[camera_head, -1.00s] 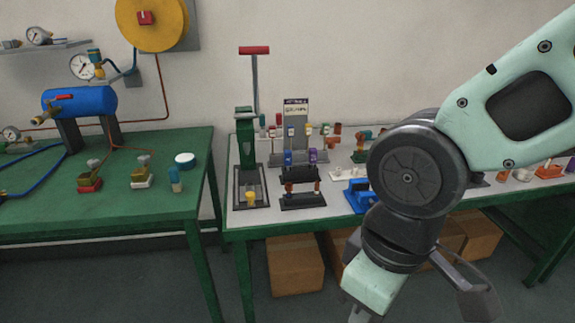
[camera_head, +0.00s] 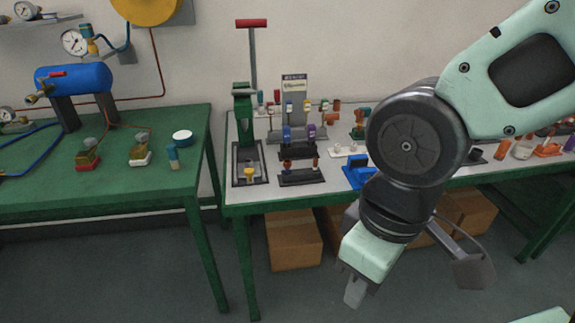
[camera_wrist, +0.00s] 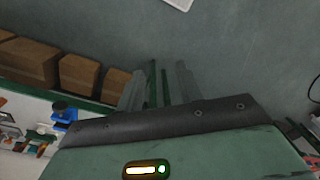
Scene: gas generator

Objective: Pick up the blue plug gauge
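A small blue upright piece (camera_head: 286,134) stands in a dark stand on the right-hand bench, beside a purple one (camera_head: 311,131). It looks like the blue plug gauge, but it is too small to be sure. My gripper (camera_head: 353,293) hangs in front of the bench, below its top, pointing down and well away from the blue piece. In the wrist view my gripper (camera_wrist: 160,88) shows two fingers apart with nothing between them. The blue piece is not clear in the wrist view.
A hand press with a red handle (camera_head: 251,23) stands left of the stand. A black holder (camera_head: 301,178) and a blue fixture (camera_head: 358,175) sit near the bench's front edge. Cardboard boxes (camera_head: 294,242) lie underneath. A green table (camera_head: 90,188) is at the left, with a floor gap between.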

